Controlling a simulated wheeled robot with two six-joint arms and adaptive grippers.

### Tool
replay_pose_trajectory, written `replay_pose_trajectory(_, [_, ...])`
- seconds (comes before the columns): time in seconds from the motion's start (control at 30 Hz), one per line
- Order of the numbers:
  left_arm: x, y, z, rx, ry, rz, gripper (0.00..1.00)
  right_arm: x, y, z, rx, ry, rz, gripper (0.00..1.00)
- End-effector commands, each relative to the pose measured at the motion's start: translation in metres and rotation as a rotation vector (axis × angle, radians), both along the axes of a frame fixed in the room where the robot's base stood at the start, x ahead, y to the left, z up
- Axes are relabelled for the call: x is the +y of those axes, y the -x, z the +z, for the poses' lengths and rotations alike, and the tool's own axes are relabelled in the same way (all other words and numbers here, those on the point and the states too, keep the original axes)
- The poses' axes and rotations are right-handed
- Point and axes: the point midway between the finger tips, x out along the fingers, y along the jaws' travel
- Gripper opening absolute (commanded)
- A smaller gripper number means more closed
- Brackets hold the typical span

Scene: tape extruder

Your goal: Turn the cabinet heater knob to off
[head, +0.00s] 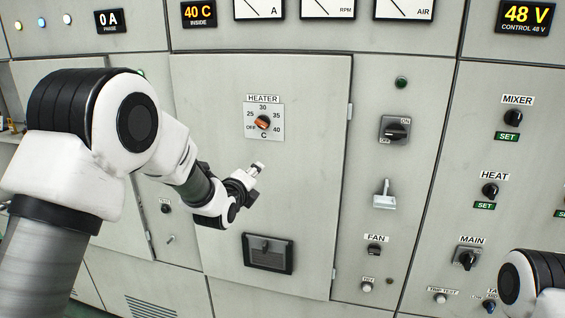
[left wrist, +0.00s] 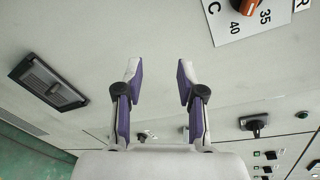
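The heater knob (head: 263,122) is orange and sits in the middle of a white dial plate (head: 272,136) marked OFF, 25, 30, 35, 40, under a HEATER label. I cannot tell for certain which mark it points to. In the left wrist view the orange knob (left wrist: 237,4) is cut by the top edge, with 35, 40 and C on the plate beside it. My left gripper (head: 256,166) is below the knob, apart from it, in front of the cabinet door. The left wrist view shows its two fingers (left wrist: 158,75) spread with nothing between them. My right gripper is out of view.
A dark recessed latch (head: 268,253) is low on the same door and shows in the left wrist view (left wrist: 48,84). An ON/OFF switch (head: 396,129) and a white lever (head: 384,195) are on the panel to the right. The door around the dial is bare.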

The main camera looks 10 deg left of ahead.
Motion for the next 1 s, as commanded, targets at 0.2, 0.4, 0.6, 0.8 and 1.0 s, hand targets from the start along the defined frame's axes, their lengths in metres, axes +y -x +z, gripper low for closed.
replay_pose_trajectory(0.2, [-0.003,0.004,0.111,-0.16,-0.002,-0.005,0.39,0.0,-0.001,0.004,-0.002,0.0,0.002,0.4])
replay_pose_trajectory(0.4, [-0.004,-0.016,0.12,-0.167,-0.002,-0.005,0.39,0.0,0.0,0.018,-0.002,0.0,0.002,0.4])
replay_pose_trajectory(0.6, [-0.006,-0.055,0.12,-0.167,-0.002,-0.005,0.39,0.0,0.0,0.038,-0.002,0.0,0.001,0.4])
replay_pose_trajectory(0.8, [-0.006,-0.073,0.116,-0.166,-0.001,-0.005,0.39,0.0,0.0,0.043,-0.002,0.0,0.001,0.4])
replay_pose_trajectory(1.0, [-0.006,-0.073,0.115,-0.166,-0.001,-0.005,0.35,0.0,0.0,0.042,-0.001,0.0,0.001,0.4])
